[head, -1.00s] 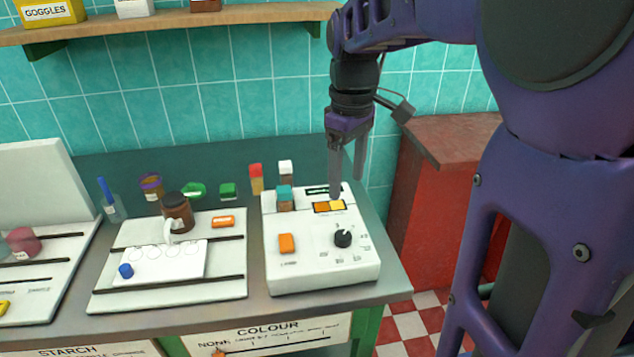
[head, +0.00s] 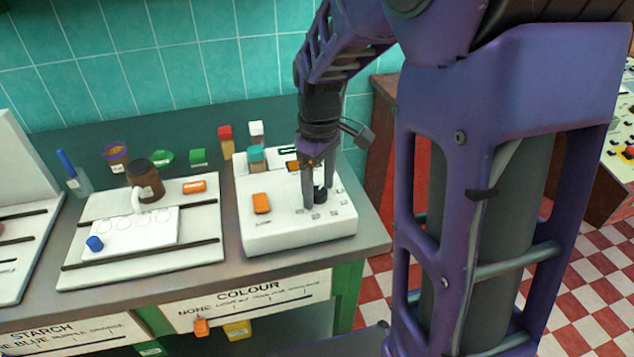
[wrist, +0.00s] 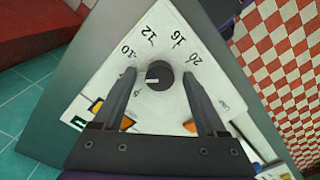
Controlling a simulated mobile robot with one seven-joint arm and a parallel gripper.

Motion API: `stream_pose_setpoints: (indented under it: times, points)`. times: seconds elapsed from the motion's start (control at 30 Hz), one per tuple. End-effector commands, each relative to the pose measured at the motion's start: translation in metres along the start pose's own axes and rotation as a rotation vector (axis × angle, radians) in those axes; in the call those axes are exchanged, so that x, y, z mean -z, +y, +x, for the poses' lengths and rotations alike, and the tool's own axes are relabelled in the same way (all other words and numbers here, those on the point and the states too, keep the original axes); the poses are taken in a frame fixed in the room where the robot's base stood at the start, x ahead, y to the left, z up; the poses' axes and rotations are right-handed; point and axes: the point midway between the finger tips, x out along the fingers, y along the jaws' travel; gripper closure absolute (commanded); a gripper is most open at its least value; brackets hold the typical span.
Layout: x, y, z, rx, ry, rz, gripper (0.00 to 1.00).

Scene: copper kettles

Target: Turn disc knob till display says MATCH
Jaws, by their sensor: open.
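The black disc knob (wrist: 159,75) sits on the white instrument box (head: 290,232), with printed numbers around it and a white pointer mark on its face. My gripper (head: 317,205) is open and points down at the box. In the wrist view its two fingers (wrist: 160,82) stand apart on either side of the knob, with gaps to it. In the head view the knob (head: 320,194) is partly hidden by a finger.
An orange button (head: 261,203) is on the box's left side. A teal-capped vial (head: 256,156) stands at its back left. A white tray (head: 85,275) with a brown jar (head: 145,180) lies to the left. The bench's right edge is close to the box.

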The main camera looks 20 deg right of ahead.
Motion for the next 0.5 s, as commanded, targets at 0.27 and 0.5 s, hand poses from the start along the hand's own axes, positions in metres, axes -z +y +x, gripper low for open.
stream_pose_setpoints:
  times: [0.27, 0.5]
  points:
    - [0.0, 0.0, -0.0003, 0.0, 0.0, 0.0, 0.63]
    - [0.0, -0.0001, -0.0004, 0.0, 0.0, 0.0, 1.0]
